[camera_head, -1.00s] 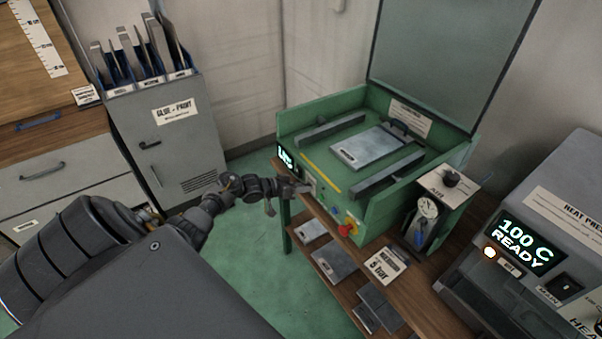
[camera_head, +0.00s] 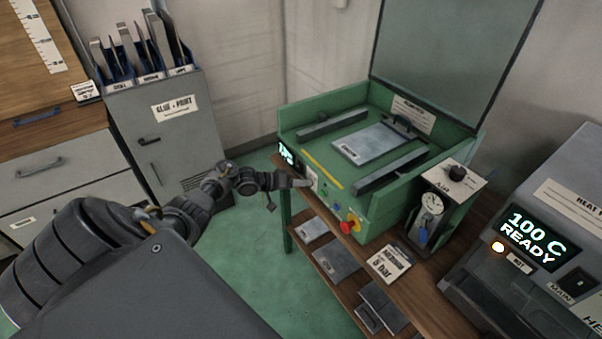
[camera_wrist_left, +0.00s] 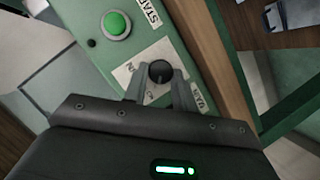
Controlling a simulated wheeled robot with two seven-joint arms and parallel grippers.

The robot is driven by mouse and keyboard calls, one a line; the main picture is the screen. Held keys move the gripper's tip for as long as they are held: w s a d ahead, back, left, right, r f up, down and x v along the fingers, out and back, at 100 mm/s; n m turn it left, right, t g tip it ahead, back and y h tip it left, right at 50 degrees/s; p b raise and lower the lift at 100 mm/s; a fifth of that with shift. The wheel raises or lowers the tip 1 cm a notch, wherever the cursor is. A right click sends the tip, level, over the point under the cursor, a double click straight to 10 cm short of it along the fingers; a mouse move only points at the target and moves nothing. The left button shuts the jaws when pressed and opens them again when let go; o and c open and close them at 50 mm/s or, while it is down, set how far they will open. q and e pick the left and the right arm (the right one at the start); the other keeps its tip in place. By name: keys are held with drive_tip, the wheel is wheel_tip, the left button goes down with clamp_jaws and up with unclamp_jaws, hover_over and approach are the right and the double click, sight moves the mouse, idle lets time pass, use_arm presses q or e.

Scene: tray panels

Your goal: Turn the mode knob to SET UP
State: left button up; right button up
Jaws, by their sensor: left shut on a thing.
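The mode knob (camera_wrist_left: 160,70) is a small black round knob on a white label plate on the green machine's front panel, seen in the left wrist view. My left gripper (camera_wrist_left: 161,84) is shut on it, one finger on each side. The plate's lettering is mostly hidden by the fingers, so I cannot read the setting. In the head view my left gripper (camera_head: 304,183) reaches the left part of the front of the green machine (camera_head: 405,214), and the knob is hidden there. My right gripper is not in view.
A green button (camera_wrist_left: 115,24) labelled START sits beside the knob plate. A red knob (camera_head: 349,227) is further right on the panel. A gauge unit (camera_head: 433,205) and a heat press (camera_head: 560,220) stand to the right. A grey cabinet (camera_head: 170,130) stands behind my arm.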

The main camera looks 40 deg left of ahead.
use_arm(q)
drive_tip(key=o, duration=1)
drive_tip(key=v, duration=1)
drive_tip(key=shift+s+a, duration=0.2)
drive_tip(key=shift+s, duration=0.1)
drive_tip(key=shift+r, duration=0.1)
